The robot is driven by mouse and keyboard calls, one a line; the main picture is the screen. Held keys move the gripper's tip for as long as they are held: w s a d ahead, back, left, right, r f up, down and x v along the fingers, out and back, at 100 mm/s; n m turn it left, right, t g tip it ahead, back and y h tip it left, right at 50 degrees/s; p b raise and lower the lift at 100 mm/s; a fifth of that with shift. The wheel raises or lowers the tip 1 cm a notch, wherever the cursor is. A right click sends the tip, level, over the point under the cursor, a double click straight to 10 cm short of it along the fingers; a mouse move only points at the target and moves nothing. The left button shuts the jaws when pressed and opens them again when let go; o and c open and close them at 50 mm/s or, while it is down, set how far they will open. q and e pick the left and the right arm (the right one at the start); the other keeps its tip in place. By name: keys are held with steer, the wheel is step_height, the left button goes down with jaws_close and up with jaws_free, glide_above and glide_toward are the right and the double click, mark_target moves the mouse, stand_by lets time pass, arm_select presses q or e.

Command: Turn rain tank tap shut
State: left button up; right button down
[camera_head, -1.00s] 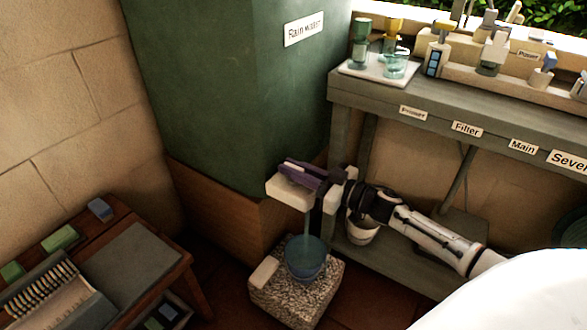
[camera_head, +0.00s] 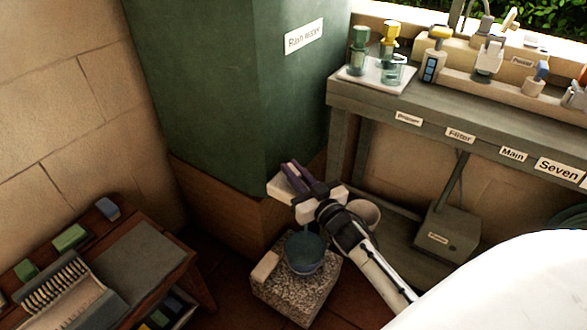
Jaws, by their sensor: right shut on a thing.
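The green rain tank (camera_head: 225,90) with a "Rain water" label stands at the upper middle. At its lower front corner, a pale block (camera_head: 279,187) of the tap sticks out. My right gripper (camera_head: 292,177) reaches in from the lower right, its dark purple fingers shut on the tap handle. The fingers and palm hide the handle itself. I see no water stream above the bowl, though my gripper covers part of that space. My left gripper is out of view.
A grey-green bench (camera_head: 460,112) with labels, cups and dispensers stands right of the tank. A pale bucket (camera_head: 364,214) and a grey box (camera_head: 447,233) are below it. A wooden table (camera_head: 150,262) with a dish rack stands at the lower left.

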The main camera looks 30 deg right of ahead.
steer(key=shift+m+h, duration=0.4)
steer(key=shift+h, duration=0.3)
steer(key=c, duration=1.7)
jaws_free()
steer(key=shift+c, duration=0.2)
steer(key=shift+s, duration=0.1)
